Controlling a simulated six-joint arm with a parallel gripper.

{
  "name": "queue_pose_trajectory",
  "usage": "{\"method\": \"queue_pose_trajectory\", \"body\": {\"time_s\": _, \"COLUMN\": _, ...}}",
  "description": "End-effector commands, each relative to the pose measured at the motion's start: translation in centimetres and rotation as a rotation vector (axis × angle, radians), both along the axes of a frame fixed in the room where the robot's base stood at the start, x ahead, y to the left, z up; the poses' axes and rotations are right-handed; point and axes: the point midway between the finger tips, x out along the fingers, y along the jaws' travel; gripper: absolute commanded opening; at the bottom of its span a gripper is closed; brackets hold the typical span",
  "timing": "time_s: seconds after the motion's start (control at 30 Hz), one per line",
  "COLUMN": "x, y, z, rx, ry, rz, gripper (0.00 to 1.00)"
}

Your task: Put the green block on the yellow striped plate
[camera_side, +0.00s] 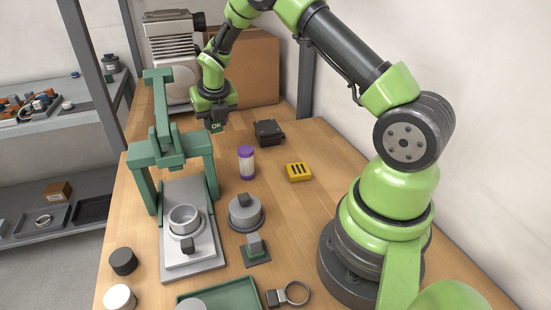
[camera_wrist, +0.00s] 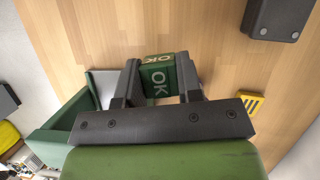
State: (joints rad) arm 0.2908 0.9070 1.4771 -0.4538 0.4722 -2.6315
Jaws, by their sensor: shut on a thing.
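The green block (camera_side: 216,127) carries a white "OK" label. It is between the fingers of my gripper (camera_side: 214,112), which is shut on it and holds it up in the air, to the right of the green press frame. In the wrist view the block (camera_wrist: 160,80) sits between the two dark fingers of my gripper (camera_wrist: 159,70), with "OK" on two faces. The yellow striped plate (camera_side: 299,172) lies on the table to the right and nearer the side camera, apart from the block. It also shows at the right of the wrist view (camera_wrist: 250,104). Nothing is on it.
The green press frame (camera_side: 163,143) is to the left. A round grey part (camera_side: 245,214) and a green tray (camera_side: 245,290) are nearer. Bare table surrounds the plate.

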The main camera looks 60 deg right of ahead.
Motion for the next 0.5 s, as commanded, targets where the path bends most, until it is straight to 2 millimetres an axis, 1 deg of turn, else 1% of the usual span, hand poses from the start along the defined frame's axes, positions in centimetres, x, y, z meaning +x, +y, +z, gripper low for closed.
{"method": "queue_pose_trajectory", "body": {"time_s": 0.17, "x": -2.0, "y": -0.7, "z": 0.0, "rx": -0.002, "ry": 0.001, "rz": -0.164, "gripper": 0.11}}
{"method": "queue_pose_trajectory", "body": {"time_s": 0.27, "x": -3.8, "y": -1.3, "z": 0.0, "rx": -0.003, "ry": 0.003, "rz": -0.316, "gripper": 0.11}}
{"method": "queue_pose_trajectory", "body": {"time_s": 0.37, "x": -6.0, "y": -2.0, "z": 0.1, "rx": -0.004, "ry": 0.003, "rz": -0.5, "gripper": 0.11}}
{"method": "queue_pose_trajectory", "body": {"time_s": 0.47, "x": -8.8, "y": -2.7, "z": 0.3, "rx": -0.005, "ry": 0.003, "rz": -0.728, "gripper": 0.11}}
{"method": "queue_pose_trajectory", "body": {"time_s": 0.5, "x": -10.0, "y": -3.0, "z": 0.5, "rx": -0.005, "ry": 0.002, "rz": -0.834, "gripper": 0.11}}
